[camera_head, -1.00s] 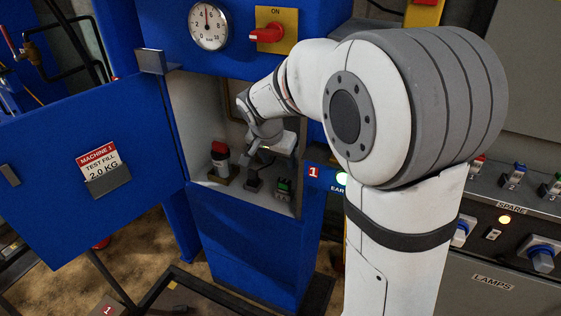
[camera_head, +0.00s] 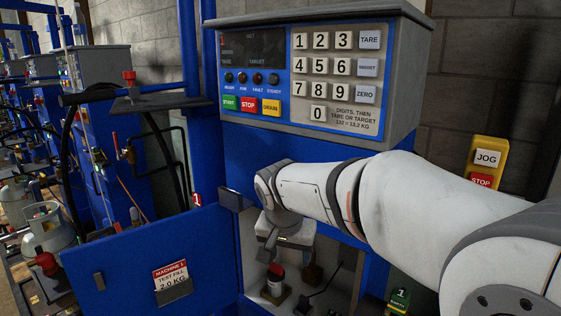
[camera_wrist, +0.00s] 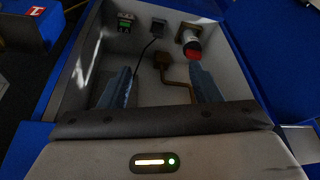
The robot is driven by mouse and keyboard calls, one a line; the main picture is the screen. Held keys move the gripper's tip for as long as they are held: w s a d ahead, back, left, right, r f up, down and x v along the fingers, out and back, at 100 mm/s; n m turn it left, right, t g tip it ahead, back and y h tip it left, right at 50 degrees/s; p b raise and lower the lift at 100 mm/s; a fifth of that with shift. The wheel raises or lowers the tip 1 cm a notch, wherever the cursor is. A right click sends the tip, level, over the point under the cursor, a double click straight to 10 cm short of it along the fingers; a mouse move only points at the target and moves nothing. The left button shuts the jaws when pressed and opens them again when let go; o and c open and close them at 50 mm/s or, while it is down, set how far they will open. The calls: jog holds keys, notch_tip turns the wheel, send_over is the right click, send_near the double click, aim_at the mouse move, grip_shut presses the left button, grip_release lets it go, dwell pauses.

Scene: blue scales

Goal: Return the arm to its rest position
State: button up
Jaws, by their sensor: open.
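My arm reaches in from the right in the head view. My gripper (camera_head: 272,243) is at the opening of the blue cabinet (camera_head: 223,262), above a red-and-white knob or switch (camera_head: 275,280). In the wrist view my gripper (camera_wrist: 163,85) has its two fingers well apart, with nothing held between them. The fingers point into the pale compartment. The red-and-white part also shows there (camera_wrist: 191,45), beyond the right finger.
The cabinet's blue door (camera_head: 115,258) stands open at the left, close to my gripper. A keypad panel (camera_head: 320,75) overhangs above my arm. A yellow jog/stop box (camera_head: 485,160) is at the right.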

jog(key=d+p+v, duration=0.1)
jog(key=p+v, duration=0.1)
jog(key=v, duration=0.4)
jog(key=s+d+r+n+p, duration=0.1)
jog(key=s+d+r+p, duration=0.5)
jog(key=s+p, duration=0.3)
jog(key=s+d+r+n+y+p, duration=0.1)
jog(key=s+d+r+n+p, duration=0.1)
jog(key=s+d+r+p, duration=0.5)
jog(key=s+r+p, duration=0.1)
jog(key=s+p, duration=0.1)
jog(key=p, duration=0.1)
jog(key=shift+r+p, duration=0.2)
jog(key=shift+p, duration=0.1)
jog(key=shift+d, duration=0.1)
jog(key=shift+s, duration=0.1)
jog(key=shift+c, duration=0.2)
